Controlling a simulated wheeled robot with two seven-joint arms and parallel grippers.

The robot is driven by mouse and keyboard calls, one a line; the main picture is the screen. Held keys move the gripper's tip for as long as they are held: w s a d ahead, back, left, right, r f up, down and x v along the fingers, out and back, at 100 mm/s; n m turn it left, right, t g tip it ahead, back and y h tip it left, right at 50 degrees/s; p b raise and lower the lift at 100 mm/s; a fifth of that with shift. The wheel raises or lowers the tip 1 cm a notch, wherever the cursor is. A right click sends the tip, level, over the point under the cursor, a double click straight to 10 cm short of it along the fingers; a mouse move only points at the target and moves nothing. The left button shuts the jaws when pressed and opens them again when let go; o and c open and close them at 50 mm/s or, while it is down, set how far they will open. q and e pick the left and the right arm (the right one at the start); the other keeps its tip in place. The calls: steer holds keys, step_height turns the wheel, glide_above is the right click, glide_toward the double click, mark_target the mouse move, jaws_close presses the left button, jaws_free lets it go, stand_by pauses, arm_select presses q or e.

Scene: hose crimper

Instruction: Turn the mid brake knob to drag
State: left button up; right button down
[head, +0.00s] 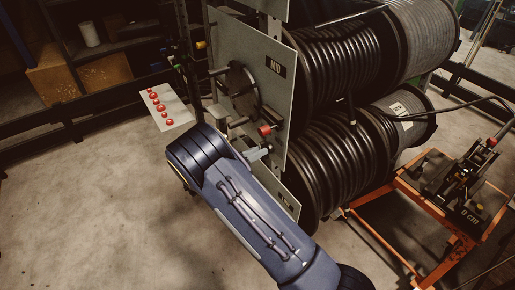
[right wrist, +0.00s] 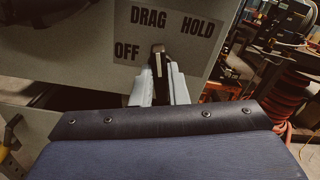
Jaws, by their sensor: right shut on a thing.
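The brake knob (right wrist: 158,56) is a small dark bar with a pale edge, at the lower edge of a grey label plate (right wrist: 178,28) marked OFF, DRAG and HOLD in the right wrist view. OFF is to its left, DRAG above it, HOLD to its upper right. My right gripper (right wrist: 160,78) is shut on the knob with its pale fingers on both sides. The bar stands about upright in that picture; its exact setting is hard to tell. In the head view my right gripper (head: 259,151) is at the lower part of the panel marked MID (head: 277,67). My left gripper is out of view.
A dark crank disc (head: 243,88) and a red knob (head: 264,130) stick out from the panel above my right gripper. Large hose reels (head: 340,150) are behind it. An orange cart (head: 455,240) stands at right. A plate with red buttons (head: 167,108) is at left.

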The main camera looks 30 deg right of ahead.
steer(key=shift+n+p, duration=0.45)
steer(key=shift+n, duration=0.85)
steer(key=c, duration=1.4)
jaws_free()
steer(key=shift+w, duration=0.1)
steer(key=shift+c, duration=0.2)
steer(key=a+b, duration=0.2)
steer(key=a, duration=0.6)
steer(key=shift+s, duration=0.35)
steer(key=shift+d, duration=0.1)
